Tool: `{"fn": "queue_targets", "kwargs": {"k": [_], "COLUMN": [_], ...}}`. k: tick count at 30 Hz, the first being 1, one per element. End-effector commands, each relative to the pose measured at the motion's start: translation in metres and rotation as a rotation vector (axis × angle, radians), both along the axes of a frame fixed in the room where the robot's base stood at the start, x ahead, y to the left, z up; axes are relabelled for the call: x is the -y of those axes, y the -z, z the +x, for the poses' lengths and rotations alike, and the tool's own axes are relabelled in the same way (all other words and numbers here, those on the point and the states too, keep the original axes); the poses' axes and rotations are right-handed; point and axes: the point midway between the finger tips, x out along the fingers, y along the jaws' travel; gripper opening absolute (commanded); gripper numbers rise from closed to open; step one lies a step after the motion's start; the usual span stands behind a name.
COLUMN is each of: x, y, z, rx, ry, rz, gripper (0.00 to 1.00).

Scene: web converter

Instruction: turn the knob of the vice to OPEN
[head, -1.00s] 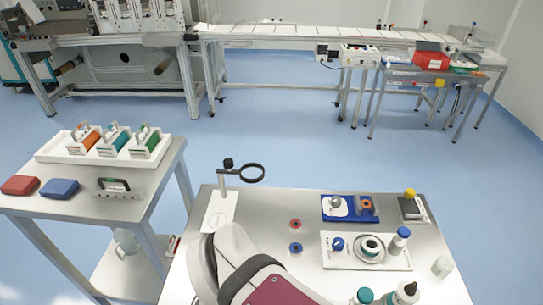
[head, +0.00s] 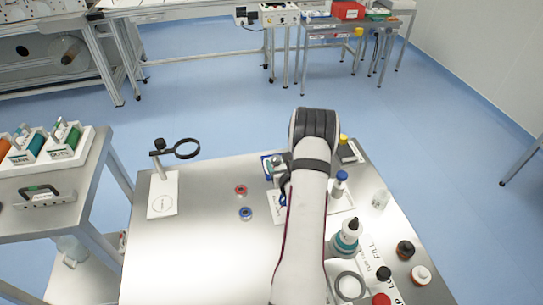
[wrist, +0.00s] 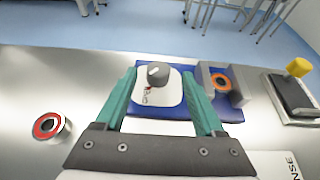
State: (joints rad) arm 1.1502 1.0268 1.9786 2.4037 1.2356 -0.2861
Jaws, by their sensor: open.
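The vice has a blue base (wrist: 235,114), a white plate (wrist: 172,92) and a grey knob (wrist: 157,72) with a light mark on top. The lettering on the plate is too small to read for sure. A grey jaw block with an orange ring (wrist: 221,83) stands on the right of the base. My gripper (wrist: 160,76) is open and empty, its teal fingers appearing on either side of the knob. I cannot tell whether they touch it or are above it. In the head view my arm hides most of the vice; a bit of the blue base (head: 266,164) shows.
A red reel (head: 240,190) and a blue reel (head: 245,213) lie left of my arm. A magnifier stand (head: 163,190) is at the table's left. A dark pad with a yellow-capped item (wrist: 298,67) is right of the vice. Bottles (head: 346,240) stand to the right. The table's left middle is clear.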

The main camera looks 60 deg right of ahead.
Motion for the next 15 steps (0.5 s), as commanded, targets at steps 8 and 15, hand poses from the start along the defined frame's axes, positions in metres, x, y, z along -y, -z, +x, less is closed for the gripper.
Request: {"fn": "queue_targets", "kwargs": {"k": [8,15], "x": [0.025,0.026], "y": [0.015,0.015], "z": [0.027,0.029], "rx": [0.001,0.002], "ry": [-0.003,-0.004], "rz": [0.001,0.000], "gripper": [0.71,0.69]}}
